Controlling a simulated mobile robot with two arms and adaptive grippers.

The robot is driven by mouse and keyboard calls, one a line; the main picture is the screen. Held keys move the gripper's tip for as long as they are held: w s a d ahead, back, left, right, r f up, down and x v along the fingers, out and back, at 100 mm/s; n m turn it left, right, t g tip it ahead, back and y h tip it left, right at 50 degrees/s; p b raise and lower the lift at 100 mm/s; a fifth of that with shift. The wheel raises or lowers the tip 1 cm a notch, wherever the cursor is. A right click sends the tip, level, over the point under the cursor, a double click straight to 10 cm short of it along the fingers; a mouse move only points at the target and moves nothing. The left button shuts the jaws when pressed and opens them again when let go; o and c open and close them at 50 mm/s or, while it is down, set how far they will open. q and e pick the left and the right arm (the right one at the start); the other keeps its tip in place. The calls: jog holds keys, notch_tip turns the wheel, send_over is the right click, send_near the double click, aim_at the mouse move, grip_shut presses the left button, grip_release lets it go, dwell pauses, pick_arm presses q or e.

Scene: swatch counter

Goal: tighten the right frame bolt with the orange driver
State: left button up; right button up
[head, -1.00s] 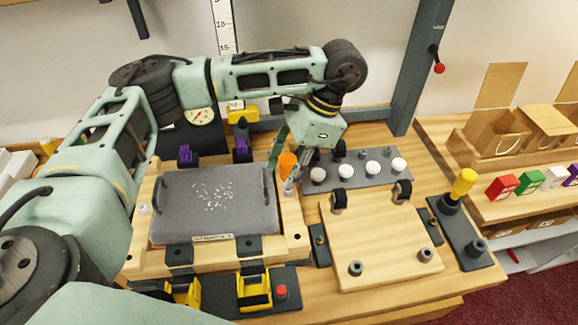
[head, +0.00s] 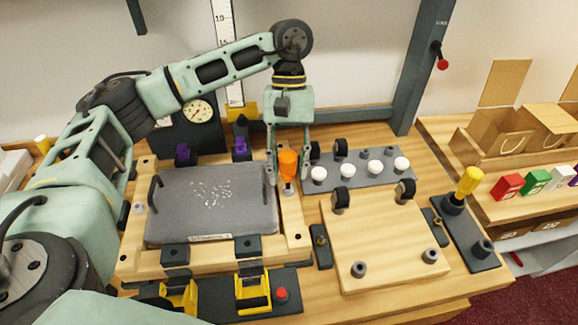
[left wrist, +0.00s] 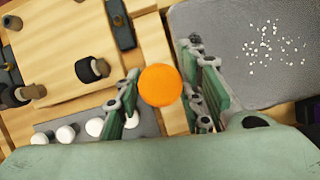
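The orange driver (head: 288,163) stands upright over the right side of the wooden frame (head: 291,225). In the left wrist view its round orange top (left wrist: 160,85) shows between my fingers. My left gripper (head: 287,175) points down with one finger on each side of the driver. The fingers look open, with narrow gaps beside the handle. The right frame bolt cannot be made out; the driver and fingers cover that spot. A pale bolt (head: 139,208) shows on the frame's left side. My right gripper is not in view.
A grey screen panel (head: 210,225) lies inside the frame, with yellow clamps (head: 253,290) in front and purple ones (head: 240,148) behind.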

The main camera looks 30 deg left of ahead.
pick_arm(q)
jog(key=shift+n, duration=0.3)
jog(key=shift+f+n+h+b, duration=0.15)
jog(key=shift+n+h+b, duration=0.3)
jog(key=shift+n, duration=0.45)
jog(key=n+b, duration=0.1)
jog(key=n, duration=0.1)
jog(key=n+t+h, duration=0.1)
jog(key=n, duration=0.1)
jog(key=shift+a+t+b, duration=0.15)
jog(key=shift+t+b, duration=0.15)
jog(key=shift+b, duration=0.05)
jog(key=n+t+b, duration=0.1)
jog(key=n, duration=0.3)
jog(key=shift+h+b, duration=0.25)
jog(key=shift+b, duration=0.1)
jog(key=shift+r+n+t, duration=0.2)
jog(key=shift+n+t, duration=0.3)
jog(key=shift+n, duration=0.3)
jog(key=shift+c, duration=0.2)
